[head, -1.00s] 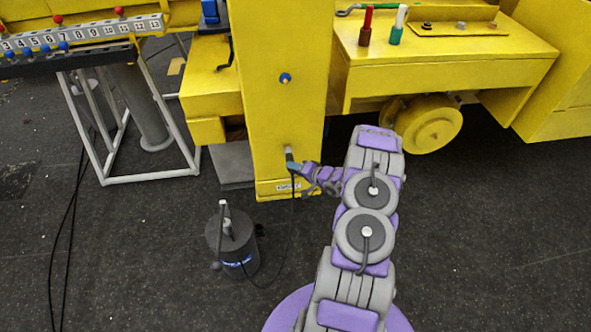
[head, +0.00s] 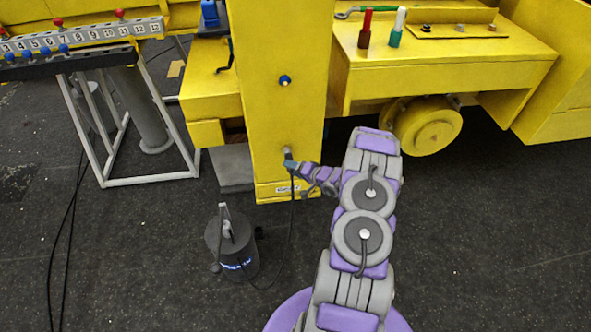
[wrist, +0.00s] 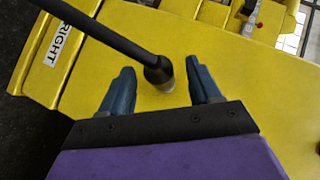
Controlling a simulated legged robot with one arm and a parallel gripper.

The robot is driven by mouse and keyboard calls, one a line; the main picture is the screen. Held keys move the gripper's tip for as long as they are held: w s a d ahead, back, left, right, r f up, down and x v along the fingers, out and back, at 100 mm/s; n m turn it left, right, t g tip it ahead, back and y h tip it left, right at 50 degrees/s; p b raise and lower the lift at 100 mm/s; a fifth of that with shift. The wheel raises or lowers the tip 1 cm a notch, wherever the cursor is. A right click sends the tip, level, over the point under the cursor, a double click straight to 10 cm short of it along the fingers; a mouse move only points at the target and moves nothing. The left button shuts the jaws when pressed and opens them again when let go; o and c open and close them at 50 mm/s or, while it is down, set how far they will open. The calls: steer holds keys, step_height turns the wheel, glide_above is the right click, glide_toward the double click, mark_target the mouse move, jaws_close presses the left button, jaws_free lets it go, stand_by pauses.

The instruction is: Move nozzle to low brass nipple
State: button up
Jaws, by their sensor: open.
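The black nozzle (wrist: 158,70) is on the end of a black hose and stands against the yellow column face in the wrist view. Its tip meets a small pale fitting, which looks like the low brass nipple (wrist: 169,88). I cannot tell how firmly it is seated. My gripper (wrist: 160,65) is open, with one blue finger on each side of the nozzle and gaps visible on both sides. In the head view, my gripper (head: 291,165) is at the lower part of the yellow column (head: 284,120), and the nozzle (head: 288,154) is mostly hidden there.
The hose (head: 292,225) runs down to a dark canister (head: 232,245) on the floor. A white-framed stand (head: 148,180) is at left, and a yellow wheel (head: 428,124) is at right. Dark floor (head: 480,240) is clear at right.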

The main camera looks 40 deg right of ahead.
steer(key=shift+s, duration=0.1)
steer(key=p+v, duration=0.2)
steer(key=v, duration=1.5)
steer(key=shift+r, duration=0.1)
